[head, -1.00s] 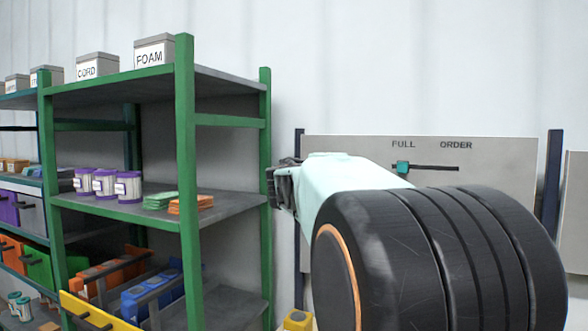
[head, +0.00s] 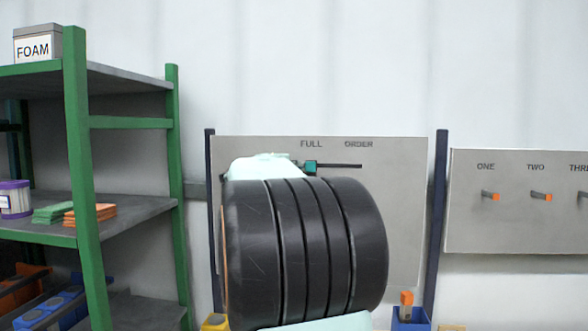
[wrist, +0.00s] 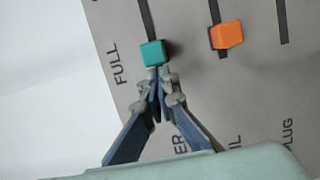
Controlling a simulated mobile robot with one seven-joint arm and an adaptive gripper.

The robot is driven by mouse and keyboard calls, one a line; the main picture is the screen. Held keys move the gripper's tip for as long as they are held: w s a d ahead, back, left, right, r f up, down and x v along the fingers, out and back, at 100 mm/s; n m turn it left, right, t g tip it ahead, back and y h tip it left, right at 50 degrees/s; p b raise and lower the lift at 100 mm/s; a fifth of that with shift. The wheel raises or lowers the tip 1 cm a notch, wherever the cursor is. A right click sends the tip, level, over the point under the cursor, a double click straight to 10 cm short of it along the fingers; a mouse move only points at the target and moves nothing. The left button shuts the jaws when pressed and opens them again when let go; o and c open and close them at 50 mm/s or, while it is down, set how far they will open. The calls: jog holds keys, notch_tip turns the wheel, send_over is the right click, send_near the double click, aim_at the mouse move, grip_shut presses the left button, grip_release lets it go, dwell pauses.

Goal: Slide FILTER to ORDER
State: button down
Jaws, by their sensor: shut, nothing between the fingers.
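The board (head: 400,220) carries a teal slider knob (head: 310,167) under the word FULL, at the left part of a dark slot (head: 345,166) that runs right to below ORDER. In the wrist view the teal knob (wrist: 153,53) sits beside FULL, with its slot running up from it. My gripper (wrist: 160,88) is shut and empty, its fingertips just below the knob; I cannot tell whether they touch it. A label ending in "ER" is partly hidden by the fingers. In the head view my arm hides the gripper and much of the board.
An orange knob (wrist: 227,35) on another slot is right of the teal one in the wrist view. A green shelf (head: 82,150) stands left. A board with orange-tipped pegs (head: 490,195) hangs right. A blue bin (head: 410,318) is below the slider board.

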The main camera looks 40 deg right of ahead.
jog(key=s+d+b, duration=0.2)
jog(key=s, duration=0.1)
jog(key=s+d+b, duration=0.2)
jog(key=s+d, duration=0.1)
jog(key=s+d+b, duration=0.2)
jog(key=s, duration=0.1)
jog(key=shift+d, duration=0.15)
